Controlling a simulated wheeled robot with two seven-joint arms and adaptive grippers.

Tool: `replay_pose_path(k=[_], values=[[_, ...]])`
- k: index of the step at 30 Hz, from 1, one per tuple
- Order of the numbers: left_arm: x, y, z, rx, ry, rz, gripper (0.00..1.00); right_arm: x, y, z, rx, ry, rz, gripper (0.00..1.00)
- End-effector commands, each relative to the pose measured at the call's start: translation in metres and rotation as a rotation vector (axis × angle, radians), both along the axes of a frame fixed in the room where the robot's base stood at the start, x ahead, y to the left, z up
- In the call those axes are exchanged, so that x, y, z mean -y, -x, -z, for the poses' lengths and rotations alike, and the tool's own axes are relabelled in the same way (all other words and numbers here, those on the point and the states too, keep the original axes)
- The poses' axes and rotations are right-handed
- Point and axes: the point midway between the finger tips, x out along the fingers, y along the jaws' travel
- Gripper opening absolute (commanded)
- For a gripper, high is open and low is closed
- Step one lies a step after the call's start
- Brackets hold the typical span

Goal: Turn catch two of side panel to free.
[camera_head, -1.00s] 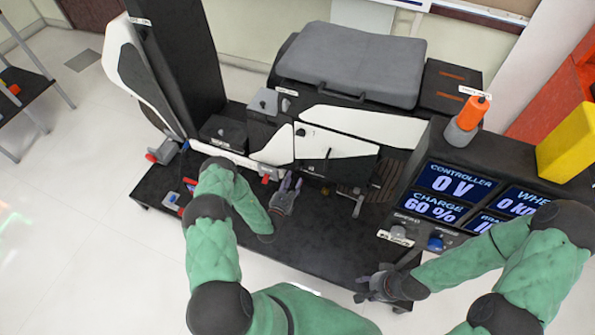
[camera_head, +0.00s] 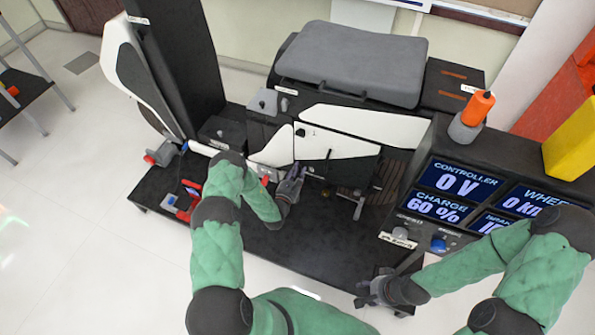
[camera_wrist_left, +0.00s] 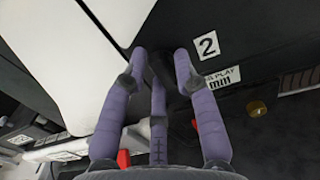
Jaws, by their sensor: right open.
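The side panel (camera_head: 345,147), white above and dark below, stands upright on the rig in the head view. Its white part also shows in the left wrist view (camera_wrist_left: 60,60). My left gripper (camera_head: 296,170) is at the panel's lower left corner. In the left wrist view its purple fingers (camera_wrist_left: 160,62) sit on either side of a small dark piece, seemingly catch two (camera_wrist_left: 157,66), beside a label "2" (camera_wrist_left: 207,45). The fingers partly hide the catch, so its angle and any contact are unclear. My right gripper (camera_head: 368,290) is open and empty near the platform's front edge.
A grey seat (camera_head: 352,62) is above the panel. A console (camera_head: 450,185) with displays and knobs stands to the right, with an orange-topped stick (camera_head: 478,108) on it. Red-handled clamps (camera_head: 185,200) lie on the black platform (camera_head: 290,238) at left; its front middle is clear.

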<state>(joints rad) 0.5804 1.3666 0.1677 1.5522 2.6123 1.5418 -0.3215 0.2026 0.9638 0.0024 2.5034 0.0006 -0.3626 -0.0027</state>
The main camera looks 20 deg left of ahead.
Motion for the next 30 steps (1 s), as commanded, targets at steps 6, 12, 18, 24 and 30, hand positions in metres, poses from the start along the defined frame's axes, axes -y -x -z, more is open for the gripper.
replay_pose_path(k=[6, 12, 18, 24, 30], values=[[-0.003, 0.000, 0.000, 0.000, -0.007, -0.005, 0.00, 0.000, 0.000, 0.000, 0.000, 0.000, 0.000, 0.46], [-0.003, 0.000, 0.000, -0.003, -0.029, -0.007, 0.00, 0.000, 0.000, -0.001, 0.000, 0.000, 0.000, 0.46], [-0.004, 0.000, 0.000, -0.005, -0.065, -0.008, 0.00, 0.000, 0.000, -0.003, 0.000, 0.000, 0.000, 0.46], [-0.004, 0.000, -0.002, -0.010, -0.161, -0.010, 0.00, 0.000, 0.000, -0.007, 0.000, 0.000, 0.000, 0.46], [-0.004, 0.000, -0.003, -0.019, -0.335, -0.011, 0.00, 0.000, 0.000, -0.014, 0.000, 0.000, 0.000, 0.46]])
